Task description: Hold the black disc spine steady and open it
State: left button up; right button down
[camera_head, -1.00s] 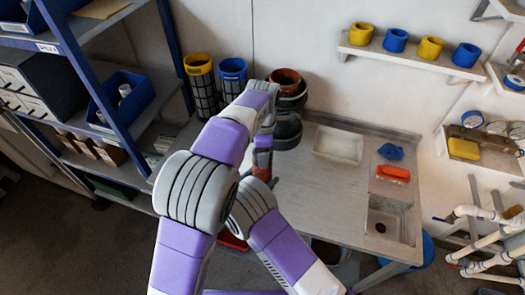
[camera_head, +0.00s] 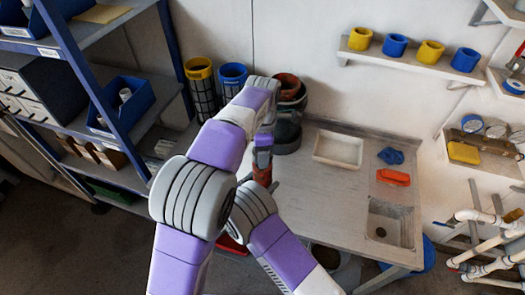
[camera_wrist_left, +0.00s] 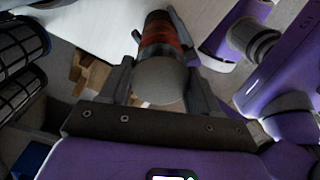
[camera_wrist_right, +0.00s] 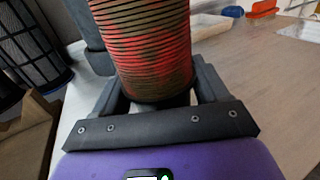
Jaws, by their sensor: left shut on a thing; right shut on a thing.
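The disc spine is a ribbed cylinder, red-orange with dark bands. In the head view only a small red part of the spine (camera_head: 262,174) shows near the bench's left edge, below my wrist. In the left wrist view my left gripper (camera_wrist_left: 162,68) is shut around its rounded grey end, with the red body of the spine (camera_wrist_left: 160,40) beyond. In the right wrist view my right gripper (camera_wrist_right: 152,80) is shut on the ribbed red and dark spine (camera_wrist_right: 148,45), one finger on each side. My arms hide both grippers' contacts in the head view. Whether the spine has opened cannot be told.
The bench (camera_head: 310,195) has free room right of the spine. A white tray (camera_head: 340,149), blue cloth-like item (camera_head: 390,156), orange item (camera_head: 393,177) and sink (camera_head: 390,226) lie farther right. Mesh baskets (camera_head: 205,95) and stacked pots (camera_head: 288,125) stand behind. A blue-framed shelf (camera_head: 90,95) is left.

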pick_arm(q)
jog(key=shift+r, duration=2)
pick_arm(e)
grip_release()
pick_arm(q)
jog(key=shift+f, duration=0.1)
